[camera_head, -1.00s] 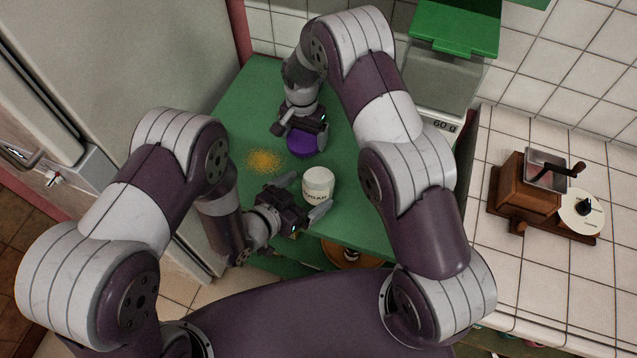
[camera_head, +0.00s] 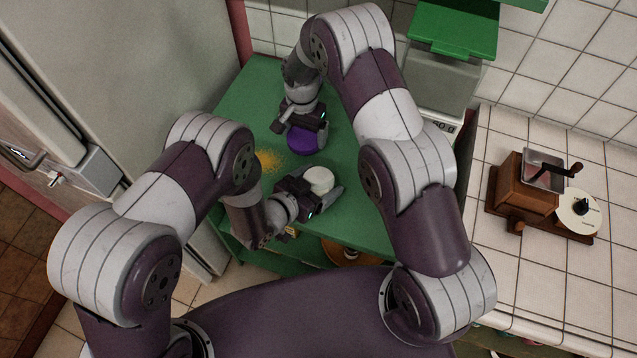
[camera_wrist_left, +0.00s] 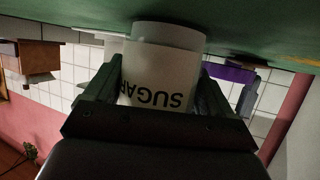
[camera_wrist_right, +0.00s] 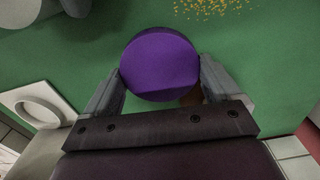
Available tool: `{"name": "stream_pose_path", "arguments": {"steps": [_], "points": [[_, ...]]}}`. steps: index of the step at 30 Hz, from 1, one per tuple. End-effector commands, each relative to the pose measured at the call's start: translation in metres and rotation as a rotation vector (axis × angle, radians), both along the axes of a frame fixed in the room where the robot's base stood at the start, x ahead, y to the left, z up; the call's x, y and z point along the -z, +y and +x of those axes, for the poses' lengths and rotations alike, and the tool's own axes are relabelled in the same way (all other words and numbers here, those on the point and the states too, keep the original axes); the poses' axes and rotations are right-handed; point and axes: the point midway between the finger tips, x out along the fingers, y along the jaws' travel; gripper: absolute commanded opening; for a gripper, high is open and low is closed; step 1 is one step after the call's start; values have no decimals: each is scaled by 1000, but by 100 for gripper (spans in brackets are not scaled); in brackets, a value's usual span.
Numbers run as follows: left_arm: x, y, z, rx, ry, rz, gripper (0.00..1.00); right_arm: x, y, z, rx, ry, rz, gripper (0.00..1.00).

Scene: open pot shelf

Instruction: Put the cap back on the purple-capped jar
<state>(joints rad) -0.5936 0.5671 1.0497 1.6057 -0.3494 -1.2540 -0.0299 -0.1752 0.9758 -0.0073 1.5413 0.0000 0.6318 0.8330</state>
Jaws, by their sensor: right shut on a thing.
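The purple cap (camera_head: 303,141) is pinched between the fingers of my right gripper (camera_head: 300,130), over the back part of the green shelf top. In the right wrist view the round purple cap (camera_wrist_right: 160,62) fills the space between the fingertips. The white jar marked SUGAR (camera_wrist_left: 160,75) stands uncapped on the green top; its pale top (camera_head: 319,178) shows in the head view. My left gripper (camera_wrist_left: 160,90) has one finger on each side of the jar. It looks open, with the jar between its fingers. The cap is behind the jar and apart from it.
Yellow crumbs (camera_head: 270,161) lie scattered on the green shelf top (camera_head: 345,140), left of the jar. A scale (camera_head: 440,85) with a green top stands at the back right. A wooden grinder (camera_head: 528,185) sits on the tiled counter at the right.

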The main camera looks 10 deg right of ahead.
Motion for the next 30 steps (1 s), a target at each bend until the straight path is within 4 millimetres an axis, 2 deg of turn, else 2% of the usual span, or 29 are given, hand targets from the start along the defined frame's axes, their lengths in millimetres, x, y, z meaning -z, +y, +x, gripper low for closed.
{"name": "stream_pose_path", "arguments": {"steps": [1, 3, 4, 14, 30], "points": [[0, 0, 0, 0, 0, 0, 61, 0, 0, 0, 0, 0, 0, 62], [0, 0, 0, 0, 0, 0, 38, 0, 0, 0, 0, 0, 0, 62], [-1, 0, 0, 0, -2, -2, 35, 0, 0, 0, 0, 0, 0, 62], [-8, -1, 1, 0, -3, -3, 35, 0, 0, 0, 0, 0, 0, 62], [-89, -1, 1, 1, -4, -2, 35, -1, 0, 0, 0, 0, 0, 62]]}}
